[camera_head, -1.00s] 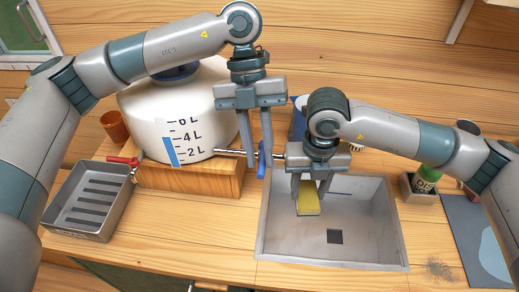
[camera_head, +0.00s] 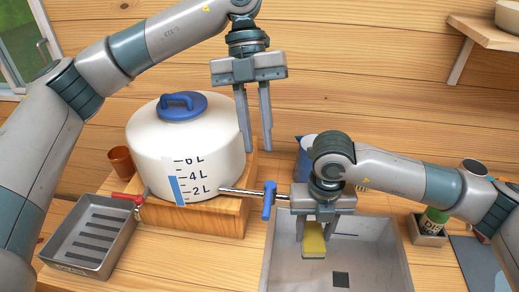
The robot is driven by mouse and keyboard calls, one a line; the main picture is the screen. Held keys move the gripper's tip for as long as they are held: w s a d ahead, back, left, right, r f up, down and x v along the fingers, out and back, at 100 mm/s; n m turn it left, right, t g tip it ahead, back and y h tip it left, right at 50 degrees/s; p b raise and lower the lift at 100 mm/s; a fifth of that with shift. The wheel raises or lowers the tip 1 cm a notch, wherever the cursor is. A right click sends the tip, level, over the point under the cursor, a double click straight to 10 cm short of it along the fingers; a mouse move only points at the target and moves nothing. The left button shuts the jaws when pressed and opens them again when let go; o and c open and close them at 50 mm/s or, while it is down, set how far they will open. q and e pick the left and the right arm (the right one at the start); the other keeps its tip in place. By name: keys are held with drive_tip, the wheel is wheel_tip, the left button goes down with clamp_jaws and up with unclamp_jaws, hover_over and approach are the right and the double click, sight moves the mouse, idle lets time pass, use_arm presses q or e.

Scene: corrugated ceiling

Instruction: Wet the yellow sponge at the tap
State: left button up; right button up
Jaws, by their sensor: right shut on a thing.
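The yellow sponge (camera_head: 314,241) is held in my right gripper (camera_head: 316,237), which is shut on it above the sink (camera_head: 378,265). The white water tank (camera_head: 183,145) has a metal tap pipe (camera_head: 238,192) running right, with a blue lever (camera_head: 269,201) standing upright on it. The pipe's outer end meets my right gripper in the picture, so the outlet is hidden. No water stream is visible. My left gripper (camera_head: 255,150) is open and empty, fingers down, above the lever and apart from it.
A red-handled tap (camera_head: 128,198) is on the tank's left side, by a grey slotted tray (camera_head: 92,235). A brown cup (camera_head: 121,161) stands behind. A blue jug (camera_head: 304,158) is behind my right gripper.

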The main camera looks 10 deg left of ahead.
drive_tip(key=shift+s, duration=0.1)
idle(0.4)
drive_tip(key=s+d+b, duration=0.1)
drive_tip(key=s+d, duration=0.3)
drive_tip(key=s, duration=0.2)
drive_tip(key=shift+s, duration=0.35)
idle(0.5)
drive_tip(key=shift+r, duration=0.1)
idle(1.4)
drive_tip(key=s+d+r+p, duration=0.1)
drive_tip(key=s+d+r, duration=0.1)
drive_tip(key=s+r, duration=0.1)
drive_tip(key=shift+s+d+r+p, duration=0.3)
drive_tip(key=shift+s+d+r, duration=0.1)
drive_tip(key=shift+s, duration=0.3)
drive_tip(key=shift+a, duration=0.1)
idle(1.2)
